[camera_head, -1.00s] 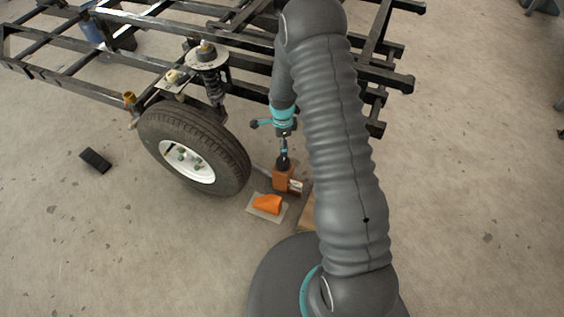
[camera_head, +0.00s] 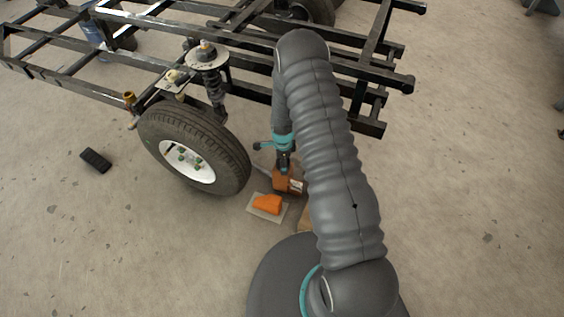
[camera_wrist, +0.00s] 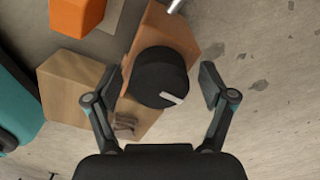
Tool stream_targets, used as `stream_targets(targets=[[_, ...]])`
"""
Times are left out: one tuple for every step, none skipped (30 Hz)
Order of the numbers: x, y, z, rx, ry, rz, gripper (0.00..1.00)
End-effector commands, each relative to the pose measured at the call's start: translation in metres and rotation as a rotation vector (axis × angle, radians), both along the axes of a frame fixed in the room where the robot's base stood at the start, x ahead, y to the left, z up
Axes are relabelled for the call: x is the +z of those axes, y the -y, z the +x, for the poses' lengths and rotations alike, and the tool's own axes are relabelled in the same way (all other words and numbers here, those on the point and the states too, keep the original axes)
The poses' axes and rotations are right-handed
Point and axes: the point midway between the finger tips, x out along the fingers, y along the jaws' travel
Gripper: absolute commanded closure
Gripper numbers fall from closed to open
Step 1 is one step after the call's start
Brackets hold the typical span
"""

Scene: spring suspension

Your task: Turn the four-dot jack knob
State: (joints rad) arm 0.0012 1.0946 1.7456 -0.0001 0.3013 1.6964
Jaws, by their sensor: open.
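The jack knob (camera_wrist: 158,74) is a round black knob with a pale pointer mark, on top of an orange-brown block, the jack body (camera_wrist: 172,28). In the head view the jack body (camera_head: 287,183) stands beside the wheel, and the knob is hidden under my gripper there. My gripper (camera_wrist: 160,85) is open, with one finger on each side of the knob in the wrist view. I cannot tell whether the fingers are level with the knob or above it. No dots on the knob can be made out.
An orange wedge (camera_head: 267,204) lies on a grey plate (camera_head: 263,213) in front of the jack. A wooden block (camera_wrist: 68,84) is left of the knob. The tyre (camera_head: 226,165) and black frame (camera_head: 380,75) are close to my arm. Floor at right is clear.

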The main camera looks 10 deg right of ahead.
Motion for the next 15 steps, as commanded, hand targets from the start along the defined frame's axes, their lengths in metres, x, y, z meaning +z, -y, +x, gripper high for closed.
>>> stream_targets(targets=[[0.0002,0.0000,0.0001,0.000,0.000,0.000,0.18],[0.0002,-0.0001,0.0001,0.000,0.000,0.000,0.18],[0.0002,-0.0001,0.0001,0.000,0.000,0.000,0.20],[0.0003,-0.0001,0.0001,0.000,0.000,0.000,0.28],[0.0003,-0.0001,0.0001,0.000,0.000,0.000,0.35],[0.0003,-0.0001,0.0001,0.000,0.000,0.000,0.45],[0.0004,-0.0001,0.0001,0.000,0.000,0.000,0.53],[0.0004,-0.0001,0.0002,0.000,0.001,0.000,0.60],[0.0004,-0.0002,0.0003,0.000,0.001,0.000,0.70],[0.0004,-0.0002,0.0003,0.000,0.001,0.000,0.78],[0.0005,-0.0001,0.0004,0.000,0.001,0.000,0.78],[0.0005,-0.0001,0.0005,0.000,0.001,0.000,0.78],[0.0005,-0.0001,0.0006,0.001,0.002,0.000,0.78],[0.0004,-0.0001,0.0007,0.001,0.002,0.000,0.78],[0.0004,-0.0001,0.0009,0.004,0.002,0.000,0.78]])
